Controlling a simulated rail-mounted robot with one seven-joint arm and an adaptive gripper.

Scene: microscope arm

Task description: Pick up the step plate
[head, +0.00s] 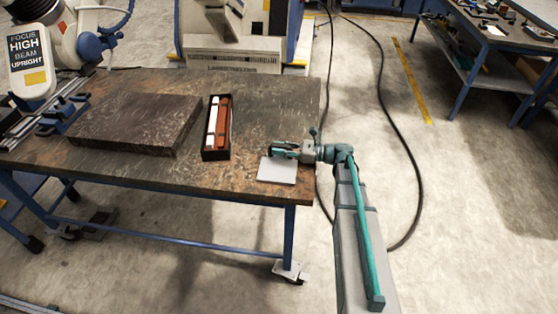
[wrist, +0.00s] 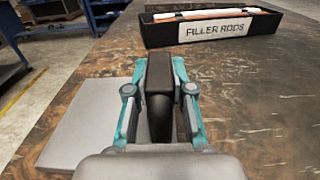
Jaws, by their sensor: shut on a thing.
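The step plate (head: 277,171) is a thin, light grey square near the front right corner of the brown worktable. It lies flat, on the table or very close above it; I cannot tell which. In the wrist view the plate (wrist: 84,128) extends to the left of my gripper (wrist: 160,62).
A black filler rods box (head: 216,153) stands on the worktable (head: 240,184) beyond the plate; it also shows in the wrist view (wrist: 205,27). A thick dark slab (head: 135,122) lies farther left. The table's right edge is close to my gripper.

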